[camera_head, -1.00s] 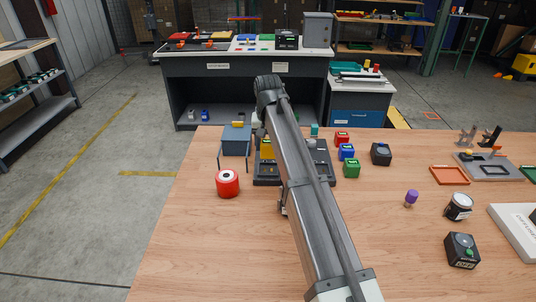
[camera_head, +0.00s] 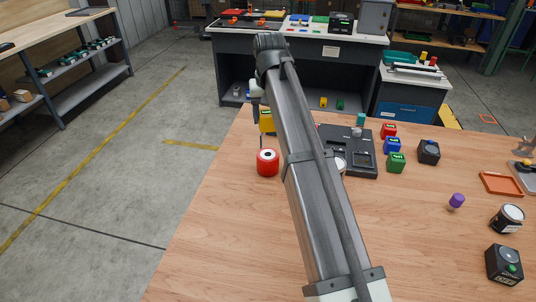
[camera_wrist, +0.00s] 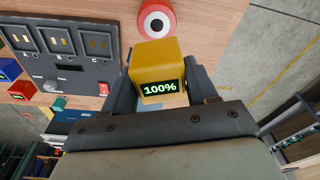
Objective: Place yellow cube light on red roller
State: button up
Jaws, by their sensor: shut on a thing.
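My gripper (camera_wrist: 160,95) is shut on the yellow cube light (camera_wrist: 156,62), whose small display reads 100% in the wrist view. In the head view the yellow cube light (camera_head: 266,122) shows just left of my arm, beyond the red roller. The red roller (camera_head: 268,163) stands upright on the wooden table near its left edge, with a white ring and dark centre on its top. It also shows in the wrist view (camera_wrist: 155,22), close to the cube and partly covered by it. Whether the two touch cannot be told.
A dark panel (camera_head: 348,150) with slots and a switch lies right of the roller, partly behind my arm. Red (camera_head: 388,131), blue (camera_head: 392,146) and green (camera_head: 396,163) cubes and a black block (camera_head: 429,152) stand farther right. The table front is clear.

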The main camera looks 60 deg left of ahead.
jog(key=shift+f+n, duration=0.2)
jog(key=shift+n, duration=0.1)
jog(key=shift+f, duration=4.8)
jog(key=shift+f, duration=0.15)
jog(key=o, duration=1.2)
jog(key=r, duration=0.4)
jog(key=d+r, duration=0.1)
jog(key=r, duration=0.7)
jog(key=shift+s+d+r, duration=0.1)
jog(key=shift+s+d, duration=0.15)
